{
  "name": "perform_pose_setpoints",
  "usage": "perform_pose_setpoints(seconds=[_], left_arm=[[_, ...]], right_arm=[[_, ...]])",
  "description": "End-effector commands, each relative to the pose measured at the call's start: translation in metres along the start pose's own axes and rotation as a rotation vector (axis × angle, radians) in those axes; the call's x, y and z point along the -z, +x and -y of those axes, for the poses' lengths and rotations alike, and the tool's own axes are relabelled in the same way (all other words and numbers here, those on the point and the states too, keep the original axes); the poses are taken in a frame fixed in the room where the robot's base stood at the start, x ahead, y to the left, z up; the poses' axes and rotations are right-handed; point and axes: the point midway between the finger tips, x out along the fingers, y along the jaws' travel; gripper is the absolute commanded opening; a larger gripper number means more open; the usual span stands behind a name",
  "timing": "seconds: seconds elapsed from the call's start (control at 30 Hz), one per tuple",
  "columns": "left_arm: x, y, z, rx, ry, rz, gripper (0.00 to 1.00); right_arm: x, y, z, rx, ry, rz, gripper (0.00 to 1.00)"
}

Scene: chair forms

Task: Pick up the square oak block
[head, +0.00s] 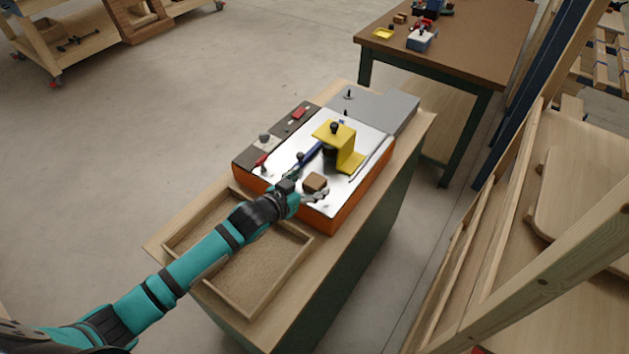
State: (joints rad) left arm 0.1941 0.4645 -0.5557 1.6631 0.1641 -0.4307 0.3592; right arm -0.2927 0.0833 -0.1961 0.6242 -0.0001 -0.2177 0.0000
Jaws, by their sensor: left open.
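The square oak block (315,182) is a small brown cube on the bright metal top of the orange-sided machine (345,212), near its front edge. My left arm reaches in from the lower left. My left gripper (311,186) is open at the block, with a silver finger showing on the block's near side. The other finger is hard to make out, and I cannot tell whether either finger touches the block. My right gripper is not in view.
A yellow bracket with a black knob (345,150) stands just behind the block. A shallow wooden tray (290,272) lies below my arm on the bench. Wooden frames (545,250) stand at the right. A brown-topped table (470,45) is behind.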

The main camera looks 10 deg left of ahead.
Motion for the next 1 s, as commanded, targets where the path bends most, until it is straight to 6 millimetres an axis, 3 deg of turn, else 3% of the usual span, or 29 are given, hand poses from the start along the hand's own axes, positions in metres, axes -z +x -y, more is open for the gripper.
perform_pose_setpoints(seconds=[0.2, 0.5, 0.9, 1.0], left_arm=[[0.002, 0.025, 0.000, 0.000, 0.000, 0.000, 0.75], [0.001, 0.028, 0.000, 0.000, 0.000, 0.000, 0.75], [0.001, 0.028, 0.000, 0.000, 0.000, 0.000, 0.23], [0.002, 0.028, 0.000, 0.000, 0.000, -0.001, 0.15]], right_arm=[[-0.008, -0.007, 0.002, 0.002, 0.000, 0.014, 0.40], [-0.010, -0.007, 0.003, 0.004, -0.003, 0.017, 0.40], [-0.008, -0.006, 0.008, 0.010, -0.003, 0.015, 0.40], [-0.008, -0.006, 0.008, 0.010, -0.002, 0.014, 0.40]])
